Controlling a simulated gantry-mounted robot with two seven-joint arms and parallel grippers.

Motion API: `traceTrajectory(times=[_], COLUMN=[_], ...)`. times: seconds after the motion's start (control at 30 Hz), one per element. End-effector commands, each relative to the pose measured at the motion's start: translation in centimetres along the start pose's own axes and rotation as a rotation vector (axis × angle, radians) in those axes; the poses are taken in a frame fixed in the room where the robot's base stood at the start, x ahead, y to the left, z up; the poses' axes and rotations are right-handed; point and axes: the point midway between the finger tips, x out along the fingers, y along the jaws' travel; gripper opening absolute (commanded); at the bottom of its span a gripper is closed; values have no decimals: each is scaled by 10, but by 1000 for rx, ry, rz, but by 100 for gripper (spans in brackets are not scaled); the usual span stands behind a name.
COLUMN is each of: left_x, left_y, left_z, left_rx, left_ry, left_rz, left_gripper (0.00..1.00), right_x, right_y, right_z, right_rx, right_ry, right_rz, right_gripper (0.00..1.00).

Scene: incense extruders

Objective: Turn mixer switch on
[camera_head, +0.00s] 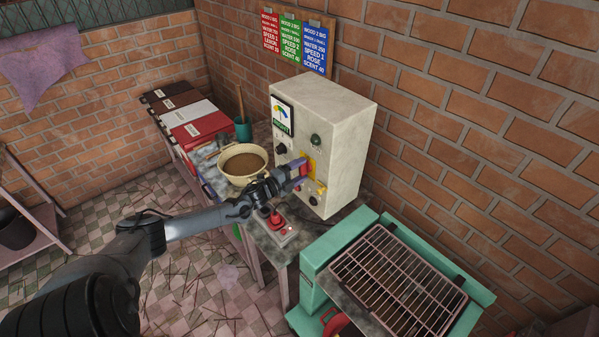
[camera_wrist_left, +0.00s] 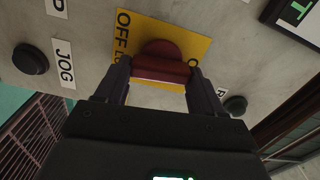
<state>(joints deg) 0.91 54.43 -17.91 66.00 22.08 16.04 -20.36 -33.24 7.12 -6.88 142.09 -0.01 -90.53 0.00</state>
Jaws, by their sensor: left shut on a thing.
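The mixer control box (camera_head: 345,130) is a pale upright cabinet on the work table. Its front bears a yellow plate (camera_head: 309,164) with a switch, partly hidden by my left gripper (camera_head: 297,172) in the head view. In the left wrist view the switch is a red knob (camera_wrist_left: 164,48) on the yellow plate (camera_wrist_left: 196,43), which reads "OFF" at the left. My left gripper (camera_wrist_left: 163,76) has one finger on each side of the red knob and is shut on it. My right gripper is not in view.
A bowl of brown mix (camera_head: 243,162) stands left of the box. A red-handled control (camera_head: 276,219) sits below my arm. A teal machine with a rack (camera_head: 398,283) is at right.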

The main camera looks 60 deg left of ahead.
Motion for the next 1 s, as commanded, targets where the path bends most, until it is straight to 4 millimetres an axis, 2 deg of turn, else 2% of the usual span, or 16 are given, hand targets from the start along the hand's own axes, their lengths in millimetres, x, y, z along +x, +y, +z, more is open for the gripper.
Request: traceTrajectory(times=[0.3, 0.8, 0.83, 1.0], left_x=[0, 0, 0, 0], left_y=[1, 1, 1, 1], left_z=[0, 0, 0, 0], left_rx=[113, 133, 133, 132], left_ry=[0, 0, 0, 0], left_rz=[0, 0, 0, 0], left_gripper=[38, 38, 70, 94], right_x=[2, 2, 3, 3], right_y=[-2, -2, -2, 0], right_z=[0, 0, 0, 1], right_rx=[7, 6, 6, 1], right_ry=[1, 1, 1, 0], right_rz=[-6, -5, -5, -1], right_gripper=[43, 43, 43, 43])
